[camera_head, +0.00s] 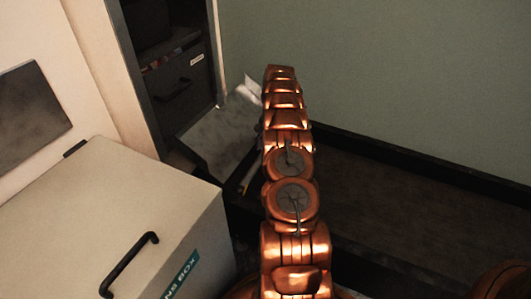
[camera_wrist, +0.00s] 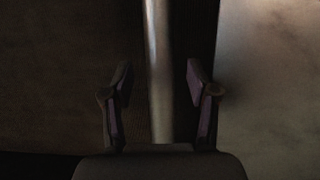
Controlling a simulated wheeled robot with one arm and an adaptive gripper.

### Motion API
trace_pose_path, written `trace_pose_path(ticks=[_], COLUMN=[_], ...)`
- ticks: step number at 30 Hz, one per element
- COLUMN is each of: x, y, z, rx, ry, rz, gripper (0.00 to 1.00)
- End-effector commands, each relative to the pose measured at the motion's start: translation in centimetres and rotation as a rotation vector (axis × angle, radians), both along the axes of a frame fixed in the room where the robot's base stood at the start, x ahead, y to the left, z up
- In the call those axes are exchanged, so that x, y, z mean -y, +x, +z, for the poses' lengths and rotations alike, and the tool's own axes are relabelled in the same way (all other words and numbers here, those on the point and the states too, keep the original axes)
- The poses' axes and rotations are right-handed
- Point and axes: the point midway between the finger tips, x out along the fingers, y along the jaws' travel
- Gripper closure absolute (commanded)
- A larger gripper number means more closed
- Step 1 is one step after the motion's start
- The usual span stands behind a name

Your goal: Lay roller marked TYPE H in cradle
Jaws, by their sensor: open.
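My gripper (camera_wrist: 158,88) is open in the wrist view, with one dark finger on each side. A pale, shiny metal bar (camera_wrist: 158,60), which looks like a roller, runs lengthwise between the fingers. Its lower end passes behind the gripper's palm. Clear gaps show between it and both fingers in the picture; how deep it lies between them I cannot tell. No TYPE H marking is readable on it. I cannot make out a cradle in either view.
A cream box (camera_head: 110,215) with a black handle stands at the lower left. A dark cabinet (camera_head: 180,75) with drawers stands behind it. A pale grey surface (camera_head: 215,130) lies left of my arm, with a white piece (camera_head: 250,90) at its far end. A green wall (camera_head: 400,80) closes the back.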

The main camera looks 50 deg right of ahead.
Motion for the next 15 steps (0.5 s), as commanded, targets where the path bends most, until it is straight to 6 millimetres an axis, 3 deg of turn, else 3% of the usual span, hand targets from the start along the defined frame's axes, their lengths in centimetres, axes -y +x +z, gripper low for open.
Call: trace_pose_path(ticks=[6,15], x=[0.8,1.2], y=[0.3,0.4], z=[2.5,4.2], rx=[0.001,-0.001], ry=[0.0,0.002], rz=[0.0,0.001], gripper=[0.4,0.4])
